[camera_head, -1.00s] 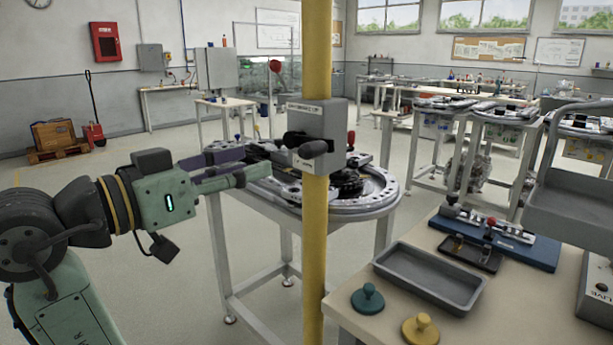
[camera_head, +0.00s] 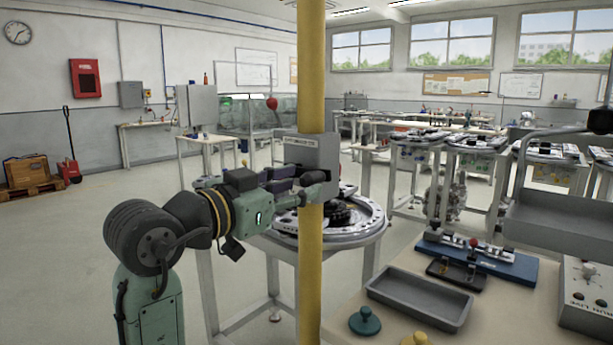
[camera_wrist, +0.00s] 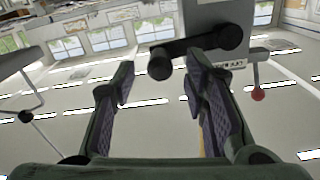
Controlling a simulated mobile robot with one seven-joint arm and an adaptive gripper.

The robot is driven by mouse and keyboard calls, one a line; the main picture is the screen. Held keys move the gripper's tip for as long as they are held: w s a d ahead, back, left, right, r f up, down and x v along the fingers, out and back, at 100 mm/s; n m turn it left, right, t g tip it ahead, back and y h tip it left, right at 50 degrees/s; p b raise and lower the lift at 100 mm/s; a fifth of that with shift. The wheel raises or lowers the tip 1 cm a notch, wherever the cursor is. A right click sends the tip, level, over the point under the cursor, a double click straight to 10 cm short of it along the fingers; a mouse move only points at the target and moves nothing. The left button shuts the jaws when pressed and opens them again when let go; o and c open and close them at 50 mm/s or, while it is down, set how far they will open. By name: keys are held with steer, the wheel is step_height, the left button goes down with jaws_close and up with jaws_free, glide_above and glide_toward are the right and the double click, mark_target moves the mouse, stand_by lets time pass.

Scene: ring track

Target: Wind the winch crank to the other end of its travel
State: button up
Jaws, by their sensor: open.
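The winch is a grey box (camera_head: 318,150) fixed on a yellow post (camera_head: 311,75). In the wrist view the grey box (camera_wrist: 205,14) is at the top, with a black crank arm (camera_wrist: 195,45) running from its hub down left to a round black handle end (camera_wrist: 160,65). My gripper (camera_wrist: 160,76) is open, and the handle end appears between its two fingertips; contact or depth cannot be told.
A round ring track table (camera_head: 368,222) stands behind the post. At the lower right a bench holds a grey tray (camera_head: 420,299), a teal knob (camera_head: 365,320) and a blue fixture (camera_head: 490,262). A grey shelf (camera_head: 555,220) is at the right. Open floor lies to the left.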

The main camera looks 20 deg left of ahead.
mark_target(302, 184)
steer(key=shift+x, duration=1.55)
jaws_close()
